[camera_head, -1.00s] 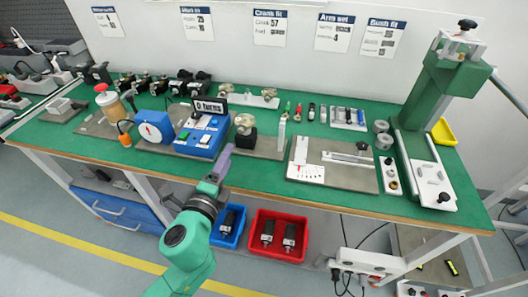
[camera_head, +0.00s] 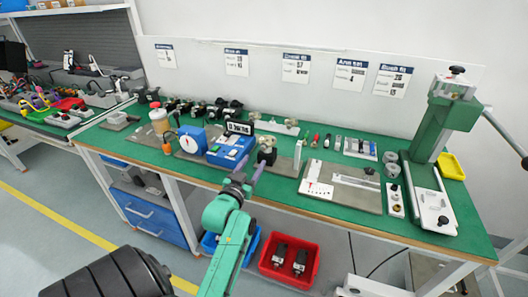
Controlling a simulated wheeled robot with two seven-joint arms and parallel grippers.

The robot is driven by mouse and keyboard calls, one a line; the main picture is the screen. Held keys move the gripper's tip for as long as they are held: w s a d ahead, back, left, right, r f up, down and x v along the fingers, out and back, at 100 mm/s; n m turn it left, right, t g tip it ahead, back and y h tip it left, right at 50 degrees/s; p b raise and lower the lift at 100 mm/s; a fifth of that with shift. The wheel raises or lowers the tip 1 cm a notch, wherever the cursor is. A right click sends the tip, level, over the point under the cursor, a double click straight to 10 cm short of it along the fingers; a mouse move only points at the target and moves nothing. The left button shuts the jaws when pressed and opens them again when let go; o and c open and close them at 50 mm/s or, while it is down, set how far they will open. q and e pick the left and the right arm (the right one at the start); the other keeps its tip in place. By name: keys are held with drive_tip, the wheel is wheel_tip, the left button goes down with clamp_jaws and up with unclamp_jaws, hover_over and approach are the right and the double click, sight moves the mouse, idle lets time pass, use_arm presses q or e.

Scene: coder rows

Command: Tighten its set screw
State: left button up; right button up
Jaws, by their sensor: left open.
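My left gripper (camera_head: 251,174), with purple fingers, is open at the bench's front edge, in front of a beige knobbed part (camera_head: 267,142) on a dark block (camera_head: 267,156). I cannot tell whether it touches anything; it looks empty. The set screw is too small to make out. A blue box (camera_head: 226,157) with switches and a "turns" display (camera_head: 239,127) stands just left of the part. Several small screwdriver-like tools (camera_head: 315,140) stand to the right of the part. My right gripper is not in view.
A green press (camera_head: 440,130) stands at the right. A blue dial unit (camera_head: 192,139) is to the left. Below are a red bin (camera_head: 268,265) with dark parts and a blue bin (camera_head: 208,243).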

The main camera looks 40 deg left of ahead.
sight(263, 149)
use_arm(q)
drive_tip(key=x, duration=0.6)
drive_tip(key=shift+r, duration=0.1)
drive_tip(key=shift+w+a, duration=0.2)
drive_tip(key=shift+w, duration=0.2)
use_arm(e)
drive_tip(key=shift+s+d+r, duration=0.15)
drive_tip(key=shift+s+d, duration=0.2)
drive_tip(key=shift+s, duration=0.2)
use_arm(q)
drive_tip(key=shift+d, duration=0.1)
clamp_jaws()
drive_tip(key=shift+m+p, duration=0.4)
drive_tip(key=shift+m, duration=0.4)
unclamp_jaws()
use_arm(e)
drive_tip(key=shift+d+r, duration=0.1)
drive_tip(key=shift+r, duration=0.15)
